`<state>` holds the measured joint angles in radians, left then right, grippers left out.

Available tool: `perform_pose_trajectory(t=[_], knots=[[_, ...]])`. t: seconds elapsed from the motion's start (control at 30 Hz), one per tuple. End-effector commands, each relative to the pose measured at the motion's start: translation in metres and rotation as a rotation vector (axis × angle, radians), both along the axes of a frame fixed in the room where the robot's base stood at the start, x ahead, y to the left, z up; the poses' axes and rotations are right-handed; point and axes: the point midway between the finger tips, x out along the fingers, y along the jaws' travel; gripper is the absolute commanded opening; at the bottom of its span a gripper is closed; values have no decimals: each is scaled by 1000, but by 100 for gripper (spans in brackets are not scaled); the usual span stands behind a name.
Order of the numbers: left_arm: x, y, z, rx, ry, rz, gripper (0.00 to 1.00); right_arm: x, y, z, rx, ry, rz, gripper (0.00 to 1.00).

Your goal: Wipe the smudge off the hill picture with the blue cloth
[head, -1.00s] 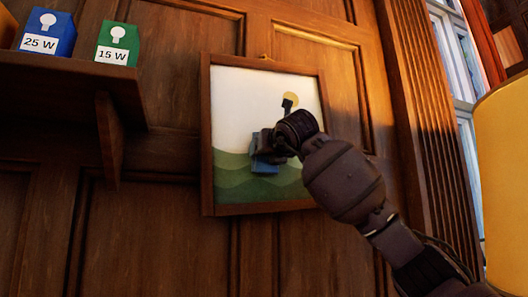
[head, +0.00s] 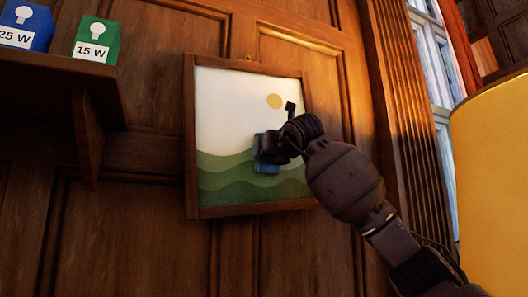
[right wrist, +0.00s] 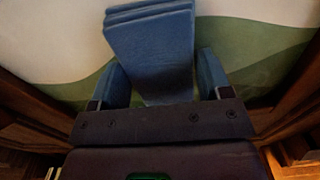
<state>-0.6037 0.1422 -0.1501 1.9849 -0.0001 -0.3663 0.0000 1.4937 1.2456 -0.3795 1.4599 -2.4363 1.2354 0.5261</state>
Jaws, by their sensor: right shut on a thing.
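The hill picture (head: 225,115) hangs on the wood panelling in a brown frame, with green hills, a pale sky and a yellow sun. My right gripper (head: 268,148) is in front of its right half. It is shut on the blue cloth (head: 266,166), which is at the picture's face over the hill line. In the right wrist view the folded cloth (right wrist: 150,50) stands out between the fingers of the gripper (right wrist: 162,78), against the hills and sky. I cannot make out a smudge; my gripper and the cloth hide part of the picture. My left gripper is not in view.
A wooden shelf (head: 50,82) juts out at the upper left, holding a blue 25 W box (head: 28,24) and a green 15 W box (head: 96,40). A yellow rounded object (head: 495,170) stands close at the right, beside my right arm. A window (head: 440,90) lies behind it.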

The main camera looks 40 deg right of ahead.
Motion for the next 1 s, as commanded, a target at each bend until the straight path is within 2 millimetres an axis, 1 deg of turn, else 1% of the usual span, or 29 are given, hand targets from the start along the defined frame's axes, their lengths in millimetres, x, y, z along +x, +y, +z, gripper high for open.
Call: perform_pose_trajectory(t=[0.27,0.6,0.87,1.0], knots=[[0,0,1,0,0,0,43,-2,-10,2,1,0,-3,52],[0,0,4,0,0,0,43,-8,-33,6,1,0,-3,52],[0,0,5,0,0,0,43,-9,-39,7,1,0,0,52],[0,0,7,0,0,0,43,-11,-47,9,1,1,-2,52]])
